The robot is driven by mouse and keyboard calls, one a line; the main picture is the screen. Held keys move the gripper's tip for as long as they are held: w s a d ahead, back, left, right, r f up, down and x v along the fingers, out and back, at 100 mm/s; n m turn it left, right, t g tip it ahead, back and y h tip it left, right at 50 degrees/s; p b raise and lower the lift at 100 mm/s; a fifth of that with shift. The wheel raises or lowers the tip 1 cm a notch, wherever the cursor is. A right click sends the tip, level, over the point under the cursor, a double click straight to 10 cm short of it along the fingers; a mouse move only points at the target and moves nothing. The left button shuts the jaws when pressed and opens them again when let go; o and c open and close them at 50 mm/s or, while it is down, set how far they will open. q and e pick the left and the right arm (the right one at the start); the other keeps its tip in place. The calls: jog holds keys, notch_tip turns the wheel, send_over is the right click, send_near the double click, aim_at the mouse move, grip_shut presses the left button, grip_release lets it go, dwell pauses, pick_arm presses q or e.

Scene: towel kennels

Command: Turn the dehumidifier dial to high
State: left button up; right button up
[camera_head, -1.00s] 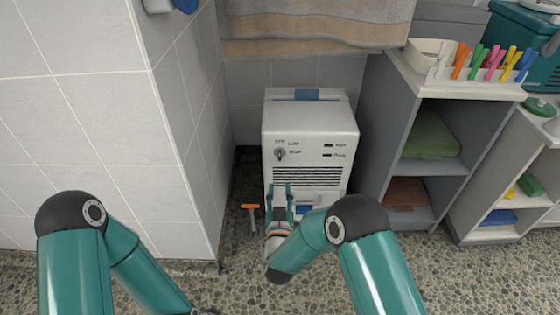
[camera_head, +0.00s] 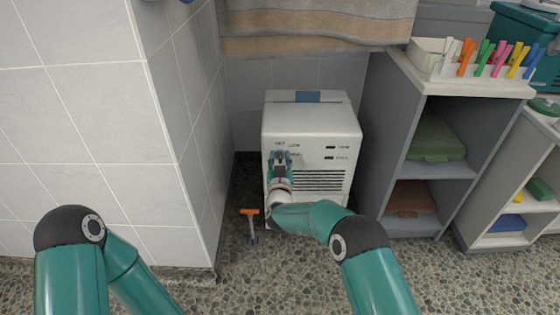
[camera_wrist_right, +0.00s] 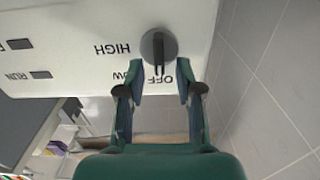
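The dehumidifier (camera_head: 310,118) is a white box with a front grille, standing on the floor. Its round grey dial (camera_wrist_right: 158,47) shows in the right wrist view, which is upside down to the printing; a dark bar on it points toward OFF. LOW and HIGH are printed beside it. My right gripper (camera_head: 280,156) is in front of the dial and hides it in the head view. In the right wrist view, its two fingers (camera_wrist_right: 160,76) are apart, with the lower end of the dial's bar between the tips. I cannot tell whether they touch. My left gripper is out of view.
A tiled wall corner (camera_head: 180,120) stands to the left. An orange-headed scraper-like tool (camera_head: 250,212) is beside the dehumidifier. A grey shelf unit (camera_head: 380,135) stands close on the right. A towel (camera_head: 315,25) hangs above.

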grip_shut()
dwell(0.5)
jog(key=shift+d+f+m+b, duration=0.1)
jog(key=shift+m+b, duration=0.8)
jog(key=shift+m, duration=0.2)
jog(key=m, duration=0.2)
jog(key=shift+d+m+b, duration=0.2)
jog(key=shift+m+b, duration=0.1)
jog(key=shift+b, duration=0.1)
jog(key=m, duration=0.6)
jog(key=shift+d+f, duration=0.3)
jog(key=shift+d, duration=0.1)
jog(key=shift+d+f+m, duration=0.1)
jog(key=shift+f+m, duration=0.1)
jog(key=shift+m, duration=1)
jog(key=shift+d+f+m, duration=0.1)
jog(key=shift+f+m, duration=0.1)
jog(key=shift+m, duration=1)
jog(key=shift+d+f+m, duration=0.1)
jog(key=shift+f+m, duration=0.1)
jog(key=shift+m, duration=1)
